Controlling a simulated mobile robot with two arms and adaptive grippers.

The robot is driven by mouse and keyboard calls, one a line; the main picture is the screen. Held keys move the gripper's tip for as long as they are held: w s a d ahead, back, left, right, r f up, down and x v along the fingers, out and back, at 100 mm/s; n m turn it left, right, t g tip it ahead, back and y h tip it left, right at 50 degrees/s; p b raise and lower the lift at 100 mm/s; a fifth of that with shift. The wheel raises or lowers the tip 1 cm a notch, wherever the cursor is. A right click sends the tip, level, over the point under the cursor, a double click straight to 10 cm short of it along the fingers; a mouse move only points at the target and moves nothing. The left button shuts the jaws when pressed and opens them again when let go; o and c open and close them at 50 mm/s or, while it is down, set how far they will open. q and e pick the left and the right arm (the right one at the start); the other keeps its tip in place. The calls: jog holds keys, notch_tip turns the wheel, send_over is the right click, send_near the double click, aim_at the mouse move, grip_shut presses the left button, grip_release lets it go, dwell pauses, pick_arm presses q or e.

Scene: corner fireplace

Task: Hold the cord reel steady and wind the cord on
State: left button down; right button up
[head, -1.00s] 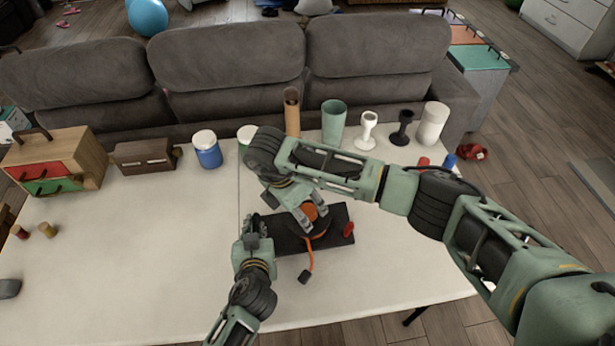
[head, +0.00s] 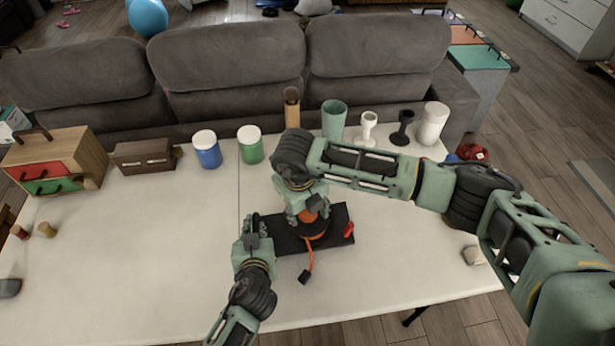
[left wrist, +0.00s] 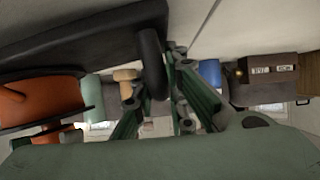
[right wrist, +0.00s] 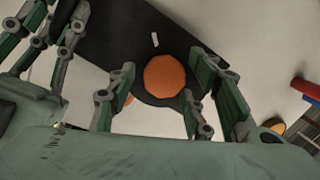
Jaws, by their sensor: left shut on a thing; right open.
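The cord reel has a dark base board (head: 335,218), an orange hub (head: 310,215) and a red piece (head: 349,229) at its right end. An orange cord (head: 309,255) hangs off its front, ending in a dark plug (head: 304,277) on the table. My left gripper (head: 255,228) is shut on a black upright handle (left wrist: 151,62) at the base's left end. My right gripper (head: 308,208) is over the hub, pointing down. In the right wrist view its open fingers stand either side of the round orange top (right wrist: 165,76), with gaps visible. My right gripper partly hides the reel in the head view.
Behind stand a blue jar (head: 207,152), a green jar (head: 250,146), a brown tube (head: 292,110), a green cup (head: 333,120) and white and black holders. A drawer box (head: 60,165) is at left.

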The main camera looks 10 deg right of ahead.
jog(key=n, duration=0.6)
jog(key=shift+d+g+y, duration=0.15)
jog(key=shift+g+y, duration=0.15)
jog(key=n+g, duration=0.1)
jog(key=n, duration=0.5)
jog(key=shift+d+n, duration=0.1)
jog(key=shift+n, duration=0.2)
notch_tip(320, 180, up, 12)
jog(key=shift+m, duration=0.7)
notch_tip(320, 180, down, 12)
jog(key=shift+f, duration=0.1)
jog(key=shift+c, duration=0.2)
jog(key=c, duration=1.1)
